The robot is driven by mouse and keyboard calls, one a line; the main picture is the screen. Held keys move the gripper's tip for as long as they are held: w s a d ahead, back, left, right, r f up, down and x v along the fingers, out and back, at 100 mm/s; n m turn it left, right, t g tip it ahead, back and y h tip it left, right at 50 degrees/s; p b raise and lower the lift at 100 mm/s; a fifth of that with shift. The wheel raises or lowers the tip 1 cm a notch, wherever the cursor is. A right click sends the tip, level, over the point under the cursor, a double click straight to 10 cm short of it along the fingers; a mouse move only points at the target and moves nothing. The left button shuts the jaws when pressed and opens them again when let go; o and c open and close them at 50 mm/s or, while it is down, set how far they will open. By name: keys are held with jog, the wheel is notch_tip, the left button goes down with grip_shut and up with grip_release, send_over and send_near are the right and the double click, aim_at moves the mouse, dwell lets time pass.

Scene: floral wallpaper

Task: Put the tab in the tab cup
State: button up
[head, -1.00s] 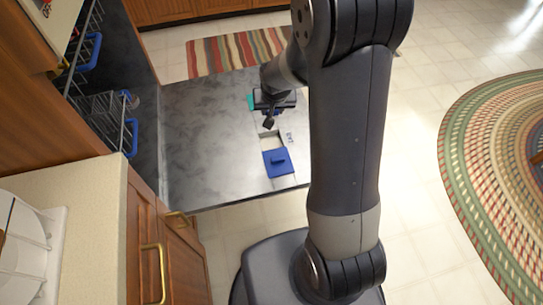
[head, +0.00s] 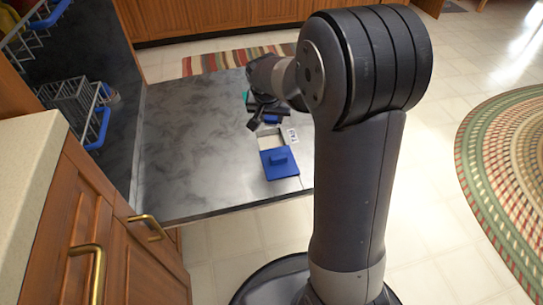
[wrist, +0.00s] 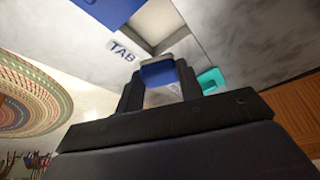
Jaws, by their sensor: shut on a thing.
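In the head view a bit of blue (head: 271,118) shows at the fingers. The tab cup is an open pale recess (head: 270,139) in the dishwasher door, with a blue sliding lid (head: 279,163) beside it on its near side. In the wrist view the recess (wrist: 158,22) lies just beyond the held tab, next to a "TAB" label (wrist: 122,49). The height of the tab above the door is hard to tell.
The dishwasher door (head: 195,150) lies open and flat, mostly bare. A teal part (wrist: 211,80) sits right of the gripper in the wrist view. A wire rack with blue handles (head: 98,128) is at the left. Wooden cabinets (head: 110,235) stand at the near left.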

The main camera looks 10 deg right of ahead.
aim_at(272, 146)
notch_tip(272, 146, down, 10)
jog(key=b, duration=0.4)
jog(key=shift+f+b, duration=0.2)
jog(key=shift+b, duration=0.15)
jog(key=shift+r, duration=0.1)
jog(key=o, duration=0.5)
jog(key=shift+o, duration=1)
jog(key=shift+r, duration=0.1)
jog(key=p+v, duration=0.5)
jog(key=v, duration=0.7)
